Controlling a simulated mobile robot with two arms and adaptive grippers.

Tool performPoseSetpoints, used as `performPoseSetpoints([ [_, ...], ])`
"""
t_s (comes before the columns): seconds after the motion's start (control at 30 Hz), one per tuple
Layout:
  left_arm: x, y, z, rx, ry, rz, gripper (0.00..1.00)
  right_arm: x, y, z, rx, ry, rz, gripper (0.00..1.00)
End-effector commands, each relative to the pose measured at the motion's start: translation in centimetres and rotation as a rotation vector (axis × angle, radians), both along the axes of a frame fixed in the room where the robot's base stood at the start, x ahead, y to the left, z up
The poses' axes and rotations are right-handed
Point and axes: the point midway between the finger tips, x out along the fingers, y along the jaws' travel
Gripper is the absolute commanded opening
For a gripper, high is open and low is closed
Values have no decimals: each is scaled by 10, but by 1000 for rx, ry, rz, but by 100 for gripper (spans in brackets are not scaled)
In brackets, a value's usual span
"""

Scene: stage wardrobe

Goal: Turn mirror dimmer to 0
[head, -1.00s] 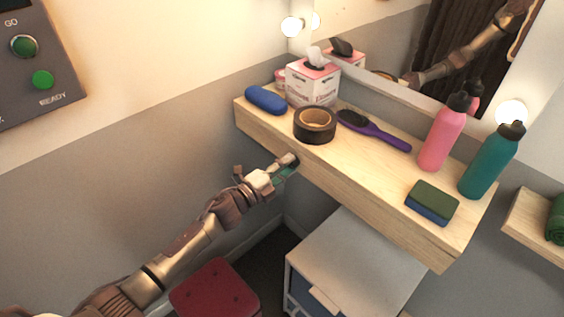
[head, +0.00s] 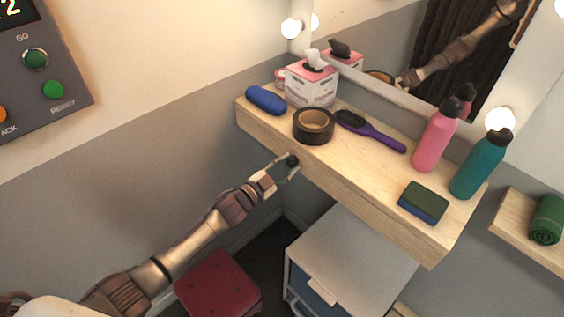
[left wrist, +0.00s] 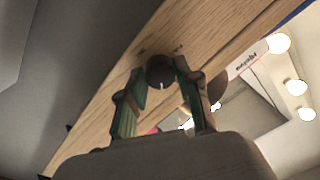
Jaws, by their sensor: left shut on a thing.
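The mirror dimmer is a small dark round knob (head: 292,160) on the front edge of the wooden shelf (head: 350,190). In the left wrist view the knob (left wrist: 160,72) shows a short white pointer line on its face, at the lower middle. My left gripper (head: 283,168) is at the shelf's front edge. In the left wrist view its two green-padded fingers (left wrist: 160,88) stand on either side of the knob and are shut on it. Small marks show on the wood above the knob, too small to read. My right gripper is not in view.
On the shelf are a blue case (head: 265,100), a tissue box (head: 311,85), black tape (head: 313,125), a purple brush (head: 370,131), two bottles and a sponge (head: 423,202). A white cabinet (head: 352,250) and red stool (head: 218,285) stand below. A control panel (head: 40,70) hangs at left.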

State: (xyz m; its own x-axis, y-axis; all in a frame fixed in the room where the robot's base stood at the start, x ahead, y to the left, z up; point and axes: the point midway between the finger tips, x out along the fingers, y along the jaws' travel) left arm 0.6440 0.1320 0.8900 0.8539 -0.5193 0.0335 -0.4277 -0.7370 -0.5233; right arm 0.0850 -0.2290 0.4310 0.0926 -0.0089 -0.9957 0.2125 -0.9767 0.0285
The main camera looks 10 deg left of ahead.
Motion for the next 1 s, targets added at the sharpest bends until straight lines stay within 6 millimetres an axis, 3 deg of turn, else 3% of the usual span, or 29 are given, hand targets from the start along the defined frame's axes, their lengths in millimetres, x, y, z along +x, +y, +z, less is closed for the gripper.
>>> performPoseSetpoints([
  [0.03, 3, 1, 10, -42, 12, 2, 0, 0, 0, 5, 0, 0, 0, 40],
  [0.6, 3, 1, 10, -465, 287, -2, 0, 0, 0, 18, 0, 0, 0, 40],
  [1.0, 4, 1, 10, -620, 389, -3, 0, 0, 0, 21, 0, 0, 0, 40],
])
